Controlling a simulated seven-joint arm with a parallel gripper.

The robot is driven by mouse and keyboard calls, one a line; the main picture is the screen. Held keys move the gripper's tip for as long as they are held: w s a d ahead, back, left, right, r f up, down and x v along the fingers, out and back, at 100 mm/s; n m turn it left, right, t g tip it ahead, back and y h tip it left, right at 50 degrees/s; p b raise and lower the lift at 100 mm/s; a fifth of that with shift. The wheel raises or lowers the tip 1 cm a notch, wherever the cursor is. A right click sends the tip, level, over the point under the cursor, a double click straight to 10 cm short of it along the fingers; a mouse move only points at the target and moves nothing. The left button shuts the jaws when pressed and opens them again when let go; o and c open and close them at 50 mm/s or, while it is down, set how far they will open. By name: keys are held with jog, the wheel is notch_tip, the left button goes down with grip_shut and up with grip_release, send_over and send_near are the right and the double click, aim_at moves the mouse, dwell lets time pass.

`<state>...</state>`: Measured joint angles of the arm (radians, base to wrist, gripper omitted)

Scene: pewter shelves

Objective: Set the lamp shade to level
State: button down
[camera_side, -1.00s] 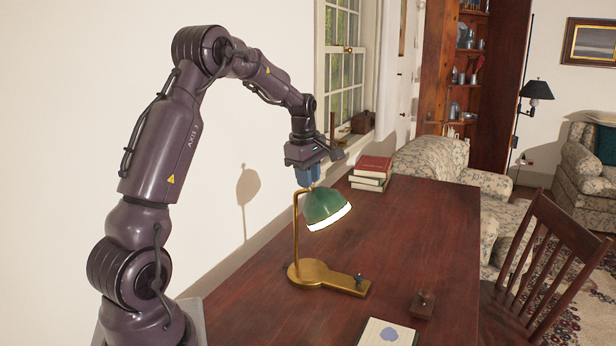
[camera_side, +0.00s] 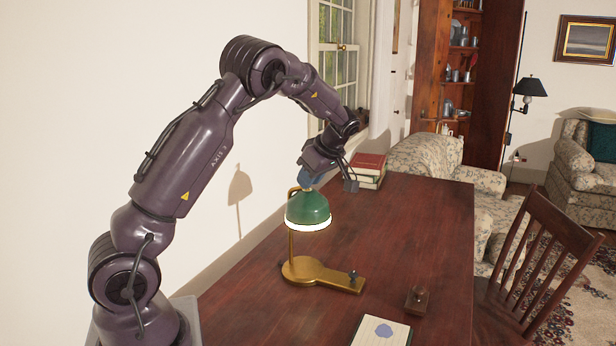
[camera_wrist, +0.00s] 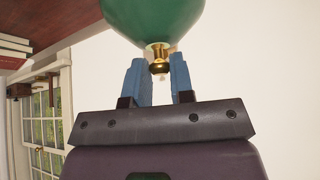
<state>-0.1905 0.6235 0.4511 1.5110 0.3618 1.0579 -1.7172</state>
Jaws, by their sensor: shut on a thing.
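The lamp has a green shade (camera_side: 308,208) with a glowing white rim and a brass base and post (camera_side: 322,274) standing on the desk. In the side view the shade hangs nearly level, its lit rim facing down. My gripper (camera_side: 305,180) is at the top of the shade, tilted. In the wrist view, the blue fingers of my gripper (camera_wrist: 158,78) are on either side of the brass knob (camera_wrist: 158,55) at the crown of the green shade (camera_wrist: 152,14). My gripper is shut on this knob.
A wooden chair (camera_side: 530,260) stands at right. The wall and window are at left.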

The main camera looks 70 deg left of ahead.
jog(key=shift+w+d, duration=0.1)
dwell(0.5)
jog(key=c, duration=1)
grip_release()
jog(key=v, duration=1.2)
jog(key=shift+w+d+r, duration=0.2)
jog(key=shift+w+d, duration=0.05)
jog(key=shift+d, duration=0.1)
